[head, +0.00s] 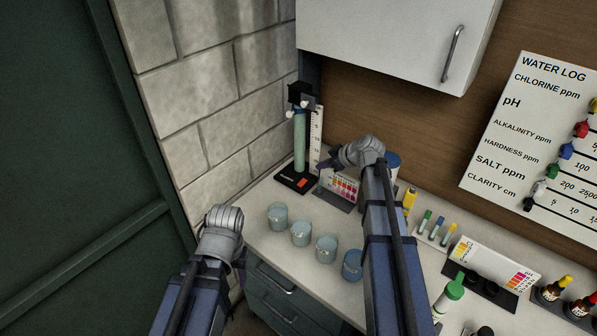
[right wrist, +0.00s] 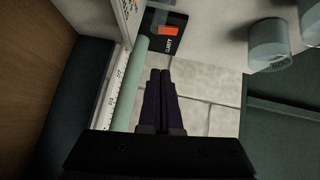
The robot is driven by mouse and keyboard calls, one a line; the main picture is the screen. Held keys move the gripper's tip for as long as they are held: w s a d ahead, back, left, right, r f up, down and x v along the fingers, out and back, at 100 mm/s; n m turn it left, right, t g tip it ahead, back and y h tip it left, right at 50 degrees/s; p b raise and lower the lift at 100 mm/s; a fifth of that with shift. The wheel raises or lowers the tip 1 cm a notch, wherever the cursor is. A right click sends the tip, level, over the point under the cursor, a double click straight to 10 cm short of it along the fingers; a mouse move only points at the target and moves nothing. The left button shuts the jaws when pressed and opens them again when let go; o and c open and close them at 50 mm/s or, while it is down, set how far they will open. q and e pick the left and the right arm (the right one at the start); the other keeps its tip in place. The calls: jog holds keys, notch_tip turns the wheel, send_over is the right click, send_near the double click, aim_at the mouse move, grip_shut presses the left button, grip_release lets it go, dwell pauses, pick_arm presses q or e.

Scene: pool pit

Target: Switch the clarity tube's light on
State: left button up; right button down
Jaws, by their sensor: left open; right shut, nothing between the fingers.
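The clarity tube (head: 299,140) is a pale green upright cylinder beside a white ruler scale, with a black head on top. Its black base (head: 293,184) carries an orange switch (head: 303,183). In the right wrist view the orange switch (right wrist: 167,31) shows plainly on the base, with the tube (right wrist: 130,92) left of the fingers. I cannot tell whether the light is lit. My right gripper (right wrist: 160,72) is shut and empty, its tips apart from the switch; in the head view it is just right of the tube. My left gripper (head: 222,232) is left of the counter, its fingers mostly hidden.
Several cups (head: 301,233) stand on the counter in front of the tube. A colour chart (head: 341,188) stands right of the base, close to my right gripper. A block wall (head: 215,95) is on the left and a white cabinet (head: 390,40) hangs above.

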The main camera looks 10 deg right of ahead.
jog(key=shift+r, duration=0.1)
jog(key=b, duration=0.8)
send_over(302, 183)
jog(key=d, duration=0.1)
jog(key=f, duration=0.8)
jog(key=shift+s+d, duration=0.2)
jog(key=shift+d+f+b, duration=0.15)
jog(key=shift+f+b, duration=0.8)
jog(key=shift+d+f+b, duration=0.1)
jog(key=shift+f+b, duration=0.45)
jog(key=shift+f, duration=0.05)
jog(key=shift+r, duration=0.1)
